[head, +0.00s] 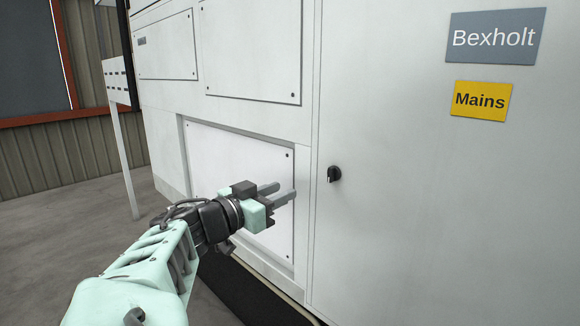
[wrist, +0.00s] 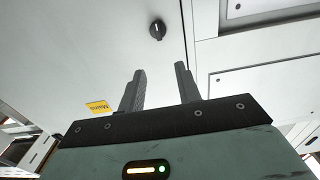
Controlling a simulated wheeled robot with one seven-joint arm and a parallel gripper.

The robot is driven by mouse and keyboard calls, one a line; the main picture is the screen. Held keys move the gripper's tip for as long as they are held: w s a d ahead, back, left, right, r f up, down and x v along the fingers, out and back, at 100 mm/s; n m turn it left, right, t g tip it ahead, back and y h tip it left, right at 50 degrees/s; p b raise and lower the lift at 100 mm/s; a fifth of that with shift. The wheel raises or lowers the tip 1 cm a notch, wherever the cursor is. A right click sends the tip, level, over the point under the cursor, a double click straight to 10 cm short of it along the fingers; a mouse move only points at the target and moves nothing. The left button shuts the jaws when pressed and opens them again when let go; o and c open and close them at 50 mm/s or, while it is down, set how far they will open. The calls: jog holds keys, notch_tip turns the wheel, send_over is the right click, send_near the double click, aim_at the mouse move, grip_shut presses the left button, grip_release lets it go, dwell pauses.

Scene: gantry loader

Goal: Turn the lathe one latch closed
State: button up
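A small black latch knob (head: 334,174) sits on the left edge of a large pale cabinet door (head: 420,200). The latch also shows in the wrist view (wrist: 157,30), beyond the fingertips and near the top. My gripper (head: 282,191) is left of the latch in the head view, in front of a recessed lower panel. Its two grey fingers are apart with nothing between them, as the wrist view (wrist: 160,80) also shows. The fingers do not touch the latch. No sign in view names lathe one.
A grey "Bexholt" sign (head: 495,36) and a yellow "Mains" sign (head: 481,101) are on the door, upper right. Screwed panels (head: 252,50) cover the cabinet's left part. A thin post (head: 122,150) stands at the left. Open floor (head: 60,220) lies left.

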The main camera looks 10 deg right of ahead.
aim_at(329, 172)
jog(key=p+x, duration=0.6)
jog(key=x, duration=0.8)
jog(key=shift+w+d+p, duration=0.15)
jog(key=shift+d+p, duration=0.15)
jog(key=shift+w+d+f, duration=0.1)
jog(key=shift+w+d, duration=0.35)
jog(key=shift+d, duration=0.15)
grip_shut()
